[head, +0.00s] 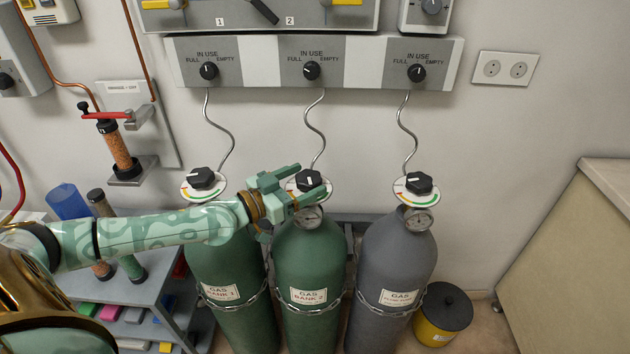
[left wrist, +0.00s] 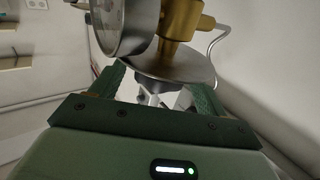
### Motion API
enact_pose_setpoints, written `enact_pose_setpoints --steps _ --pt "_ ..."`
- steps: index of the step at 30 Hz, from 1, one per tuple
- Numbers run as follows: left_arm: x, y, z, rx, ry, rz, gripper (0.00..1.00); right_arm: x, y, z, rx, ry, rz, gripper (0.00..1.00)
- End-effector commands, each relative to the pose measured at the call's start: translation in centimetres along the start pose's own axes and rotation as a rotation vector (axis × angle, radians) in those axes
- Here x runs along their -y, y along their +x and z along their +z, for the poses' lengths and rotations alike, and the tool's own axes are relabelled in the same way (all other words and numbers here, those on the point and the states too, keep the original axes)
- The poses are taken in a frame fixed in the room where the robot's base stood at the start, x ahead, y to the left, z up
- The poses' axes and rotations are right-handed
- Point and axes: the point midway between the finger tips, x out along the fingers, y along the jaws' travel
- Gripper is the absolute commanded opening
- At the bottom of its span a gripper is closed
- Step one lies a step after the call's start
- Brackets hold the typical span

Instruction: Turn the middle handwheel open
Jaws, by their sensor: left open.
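The middle handwheel (head: 308,180) is a black knob with a white mark, on a white disc with a coloured scale above the green Gas Bank 2 cylinder (head: 310,255). My left gripper (head: 313,181) reaches in from the left at the knob's height. Its fingers are open, one on the far side and one on the near side of the knob; I cannot tell if they touch it. In the left wrist view the disc (left wrist: 165,72), a round gauge (left wrist: 122,25) and brass valve body (left wrist: 182,22) show ahead; the knob is mostly hidden. My right gripper is out of view.
Similar handwheels stand to the left (head: 202,178) and right (head: 419,183), over a green cylinder (head: 225,265) and a grey cylinder (head: 395,265). Thin coiled pipes rise to a wall panel (head: 355,65) with three dials. A yellow bin (head: 440,318) stands at the lower right.

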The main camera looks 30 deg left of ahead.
Motion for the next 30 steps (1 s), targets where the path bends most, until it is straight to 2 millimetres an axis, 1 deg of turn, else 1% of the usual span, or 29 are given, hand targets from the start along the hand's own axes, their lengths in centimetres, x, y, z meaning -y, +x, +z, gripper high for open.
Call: enact_pose_setpoints --steps 1,3,6,10,16,17,18,20,21,22,26,30 --pt "0.0 1.0 0.0 -0.005 -0.001 0.0 0.75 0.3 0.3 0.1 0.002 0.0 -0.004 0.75" --pt "0.1 1.9 -0.1 -0.003 -0.001 -0.002 0.75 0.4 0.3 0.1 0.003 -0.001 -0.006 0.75" --pt "0.0 2.8 0.0 -0.001 -0.001 -0.001 0.75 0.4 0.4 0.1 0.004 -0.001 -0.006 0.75" --pt "0.0 3.2 -0.1 0.0 0.001 0.001 0.75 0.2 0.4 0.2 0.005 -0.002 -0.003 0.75" --pt "0.0 3.2 -0.1 0.0 0.001 0.001 0.75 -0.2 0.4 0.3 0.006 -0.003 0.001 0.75" --pt "0.0 3.2 -0.1 0.0 0.001 0.0 0.72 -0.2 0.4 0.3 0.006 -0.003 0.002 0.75" --pt "0.0 3.2 -0.1 0.0 0.001 0.0 0.61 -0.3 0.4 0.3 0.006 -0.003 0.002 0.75" --pt "0.0 3.2 -0.1 0.0 0.001 0.0 0.44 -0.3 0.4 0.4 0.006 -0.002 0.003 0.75" --pt "0.0 3.2 -0.1 0.0 0.001 0.0 0.33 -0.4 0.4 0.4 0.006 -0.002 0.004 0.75" --pt "0.0 3.2 -0.1 0.0 0.001 0.0 0.3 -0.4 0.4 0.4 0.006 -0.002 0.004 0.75" --pt "0.0 3.2 -0.1 0.0 0.0 -0.001 0.3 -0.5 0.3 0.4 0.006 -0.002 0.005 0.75" --pt "0.0 3.1 -0.4 -0.001 -0.001 -0.015 0.3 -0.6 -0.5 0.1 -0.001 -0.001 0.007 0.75"
